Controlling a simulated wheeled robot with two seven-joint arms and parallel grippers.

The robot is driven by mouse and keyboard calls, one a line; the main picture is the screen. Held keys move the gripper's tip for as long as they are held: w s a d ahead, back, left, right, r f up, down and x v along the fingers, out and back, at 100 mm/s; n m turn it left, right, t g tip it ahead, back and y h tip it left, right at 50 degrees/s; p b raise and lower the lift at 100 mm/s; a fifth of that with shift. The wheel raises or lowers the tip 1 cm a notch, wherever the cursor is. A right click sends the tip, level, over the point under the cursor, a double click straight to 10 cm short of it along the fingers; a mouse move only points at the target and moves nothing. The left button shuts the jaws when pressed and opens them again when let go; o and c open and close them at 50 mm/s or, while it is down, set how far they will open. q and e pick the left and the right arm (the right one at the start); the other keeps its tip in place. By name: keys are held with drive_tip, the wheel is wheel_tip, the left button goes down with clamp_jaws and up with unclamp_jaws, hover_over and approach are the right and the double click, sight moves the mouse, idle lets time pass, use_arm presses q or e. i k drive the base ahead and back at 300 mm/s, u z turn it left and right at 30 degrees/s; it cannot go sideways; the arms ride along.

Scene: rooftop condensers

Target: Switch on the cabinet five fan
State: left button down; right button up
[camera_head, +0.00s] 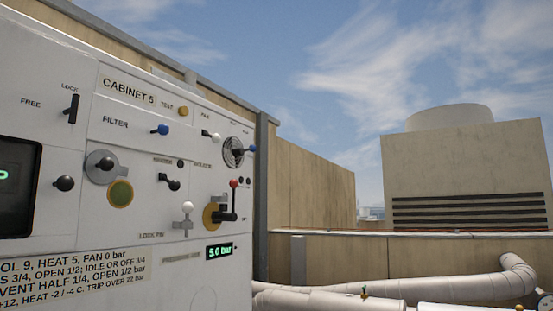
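The white cabinet (60,110) fills the left of the head view, its front seen at a slant. A plate reading CABINET 5 (128,90) is near its top. A small label that seems to read FAN (205,115) sits above a white-knobbed lever (210,134). A round dark fan grille (233,152) is to the right, with a blue knob (250,149) at its edge. I cannot tell whether the fan turns. A red-knobbed lever (233,184) stands upright over a yellow disc. Neither gripper is in view.
The panel also carries a blue FILTER knob (161,129), a yellow TEST button (183,111), several black knobs and a green display reading 5.0 bar (219,252). Pale pipes (440,288) run low at right before a parapet. A condenser housing (465,180) stands behind.

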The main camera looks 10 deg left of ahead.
sight(216, 138)
drive_tip(key=z, duration=0.25)
drive_tip(key=i, duration=1)
drive_tip(key=u, duration=0.15)
